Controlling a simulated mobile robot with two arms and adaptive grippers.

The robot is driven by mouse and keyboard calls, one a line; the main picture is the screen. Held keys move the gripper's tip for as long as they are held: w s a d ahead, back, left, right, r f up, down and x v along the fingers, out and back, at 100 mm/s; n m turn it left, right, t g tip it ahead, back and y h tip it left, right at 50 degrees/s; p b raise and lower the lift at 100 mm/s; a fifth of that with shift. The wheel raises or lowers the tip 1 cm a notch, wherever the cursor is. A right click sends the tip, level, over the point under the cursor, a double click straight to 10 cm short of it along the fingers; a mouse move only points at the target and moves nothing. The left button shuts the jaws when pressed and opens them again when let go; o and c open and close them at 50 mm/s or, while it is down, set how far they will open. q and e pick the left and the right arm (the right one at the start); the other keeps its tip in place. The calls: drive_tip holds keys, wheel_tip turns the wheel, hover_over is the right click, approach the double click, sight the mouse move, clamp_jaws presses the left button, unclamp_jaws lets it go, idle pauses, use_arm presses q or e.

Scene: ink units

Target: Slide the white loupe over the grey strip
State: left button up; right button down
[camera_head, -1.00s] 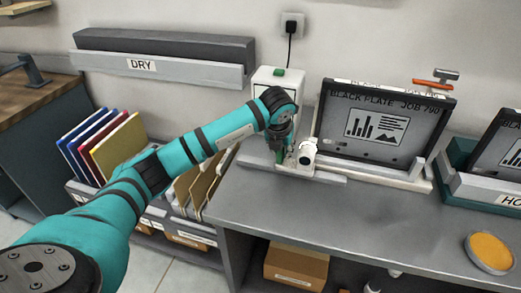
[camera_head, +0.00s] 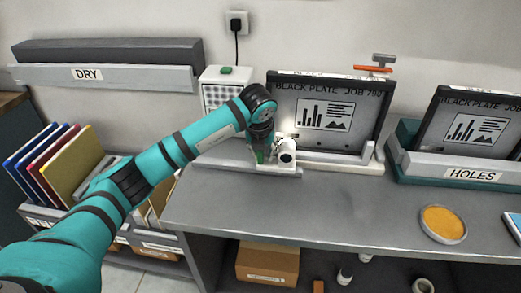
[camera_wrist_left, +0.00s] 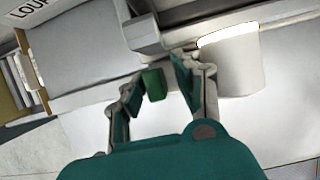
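The white loupe (camera_head: 287,150) is a short white cylinder with a dark round face, on a light base at the lower left of a black plate. In the left wrist view the white cylinder (camera_wrist_left: 228,66) is right of the fingers. A small green block (camera_wrist_left: 153,84) lies between the fingers, nearer the left one, with a gap to the right one. My left gripper (camera_wrist_left: 158,83) looks open around it; in the head view the gripper (camera_head: 262,150) is just left of the loupe. A grey ledge (camera_head: 228,169) runs beneath; I cannot tell which piece is the grey strip.
The black plate (camera_head: 370,127) stands upright in a white rack behind the loupe. A white box (camera_head: 215,98) is behind my arm. A HOLES rack (camera_head: 455,172) and an orange-filled dish (camera_head: 443,222) are to the right. The front benchtop (camera_head: 330,205) is clear.

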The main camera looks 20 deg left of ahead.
use_arm(q)
drive_tip(key=shift+o, duration=0.5)
use_arm(e)
drive_tip(key=shift+d, duration=0.2)
use_arm(q)
drive_tip(key=shift+r, duration=0.1)
drive_tip(key=v, duration=1.1)
drive_tip(key=shift+r, duration=0.35)
use_arm(e)
drive_tip(key=shift+d, duration=0.25)
use_arm(q)
drive_tip(key=shift+s+d, duration=0.1)
drive_tip(key=shift+s, duration=0.05)
